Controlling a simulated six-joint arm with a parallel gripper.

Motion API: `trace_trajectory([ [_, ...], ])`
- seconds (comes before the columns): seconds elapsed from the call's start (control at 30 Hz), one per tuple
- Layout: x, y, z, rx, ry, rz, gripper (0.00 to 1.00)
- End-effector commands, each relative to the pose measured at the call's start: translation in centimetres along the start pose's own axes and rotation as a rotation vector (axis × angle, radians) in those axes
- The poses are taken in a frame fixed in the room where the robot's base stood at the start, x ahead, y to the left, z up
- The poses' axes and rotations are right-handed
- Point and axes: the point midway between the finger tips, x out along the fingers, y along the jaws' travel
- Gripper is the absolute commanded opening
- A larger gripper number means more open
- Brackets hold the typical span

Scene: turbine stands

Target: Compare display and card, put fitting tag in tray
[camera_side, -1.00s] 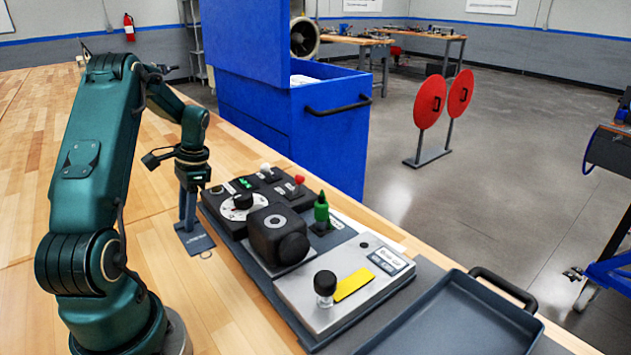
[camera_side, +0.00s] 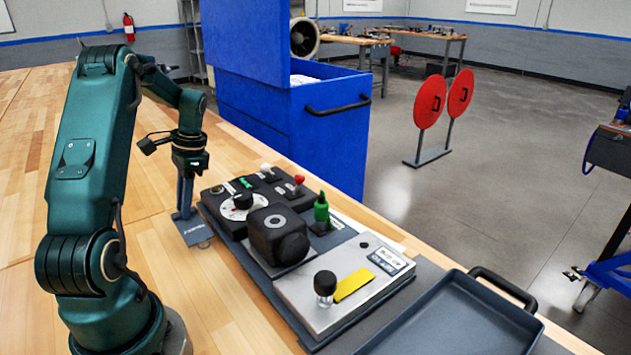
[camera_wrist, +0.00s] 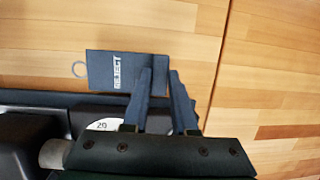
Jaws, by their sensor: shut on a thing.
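My gripper (camera_side: 186,212) is shut on a dark blue tag (camera_side: 195,231) at the table's left side, beside the control panel. In the wrist view the fingertips (camera_wrist: 164,72) meet at the tag's right end, and the tag (camera_wrist: 105,70) reads "REJECT", with a thin ring (camera_wrist: 79,69) at its left end. A label card (camera_side: 387,261) with small print lies on the panel's silver plate. The dark blue tray (camera_side: 468,330) is empty where visible.
The panel carries a white dial (camera_side: 238,209), a black block (camera_side: 277,236), a green-topped post (camera_side: 321,208), a black knob (camera_side: 325,284) and a yellow strip (camera_side: 353,284). It lies between my gripper and the tray. A blue cabinet (camera_side: 330,135) stands behind. Bare wood lies left of the panel.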

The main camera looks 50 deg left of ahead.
Motion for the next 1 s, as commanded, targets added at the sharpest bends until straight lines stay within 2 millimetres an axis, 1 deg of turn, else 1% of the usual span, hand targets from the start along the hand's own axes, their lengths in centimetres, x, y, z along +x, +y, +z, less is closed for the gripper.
trace_trajectory([
  [0.7,-3.3,-0.3,0.8,0.0,0.001,-0.002,0.0],
  [1.0,-3.6,-0.3,0.9,0.001,0.002,-0.001,0.0],
])
